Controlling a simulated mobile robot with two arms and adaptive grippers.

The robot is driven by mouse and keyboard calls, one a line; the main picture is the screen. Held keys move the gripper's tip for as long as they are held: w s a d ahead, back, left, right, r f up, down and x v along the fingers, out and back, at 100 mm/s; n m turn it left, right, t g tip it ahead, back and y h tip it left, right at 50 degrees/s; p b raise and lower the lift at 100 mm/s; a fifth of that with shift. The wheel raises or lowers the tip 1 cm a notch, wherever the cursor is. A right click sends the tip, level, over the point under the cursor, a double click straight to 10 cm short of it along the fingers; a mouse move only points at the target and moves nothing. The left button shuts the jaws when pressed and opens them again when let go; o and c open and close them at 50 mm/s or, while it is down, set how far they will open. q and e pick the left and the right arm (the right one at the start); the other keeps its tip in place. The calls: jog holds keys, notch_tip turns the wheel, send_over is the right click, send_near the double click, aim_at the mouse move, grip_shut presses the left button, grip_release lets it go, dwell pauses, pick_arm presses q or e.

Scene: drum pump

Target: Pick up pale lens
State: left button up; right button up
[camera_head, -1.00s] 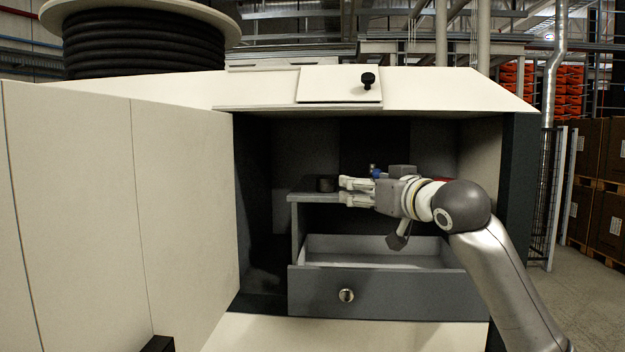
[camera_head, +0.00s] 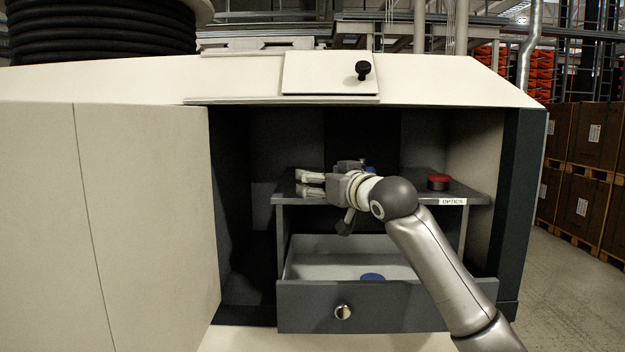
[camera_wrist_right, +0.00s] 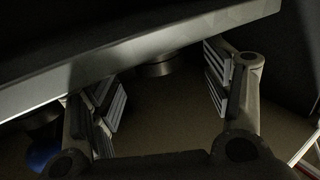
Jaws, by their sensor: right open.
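I cannot pick out a pale lens in either view. My right gripper (camera_head: 311,184) is open over the left end of the grey shelf (camera_head: 460,190) inside the cabinet, fingers pointing left. In the right wrist view, a dark round thing (camera_wrist_right: 155,70) shows beyond and between the spread fingers, partly hidden by a grey edge; the fingers do not touch it. A blue disc (camera_head: 372,277) lies in the open drawer (camera_head: 310,268) below. A red-topped round thing (camera_head: 438,181) stands at the shelf's right. My left gripper is not in view.
The shelf edge bears an "OPTICS" label (camera_head: 453,201). A blue thing (camera_head: 370,169) is partly hidden behind my right wrist. The open cabinet door (camera_head: 145,210) stands at the left. The drawer front with its round knob (camera_head: 342,312) juts out under the shelf.

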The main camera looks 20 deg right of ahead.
jog(key=shift+w+r+p, duration=0.35)
jog(key=shift+w+p, duration=0.4)
jog(key=shift+p, duration=0.15)
jog(key=shift+p+x, duration=0.7)
jog(key=shift+x, duration=0.55)
jog(key=shift+w+a+f, duration=0.1)
jog(key=shift+w+f, duration=0.05)
jog(key=shift+f, duration=0.15)
jog(key=c, duration=1.2)
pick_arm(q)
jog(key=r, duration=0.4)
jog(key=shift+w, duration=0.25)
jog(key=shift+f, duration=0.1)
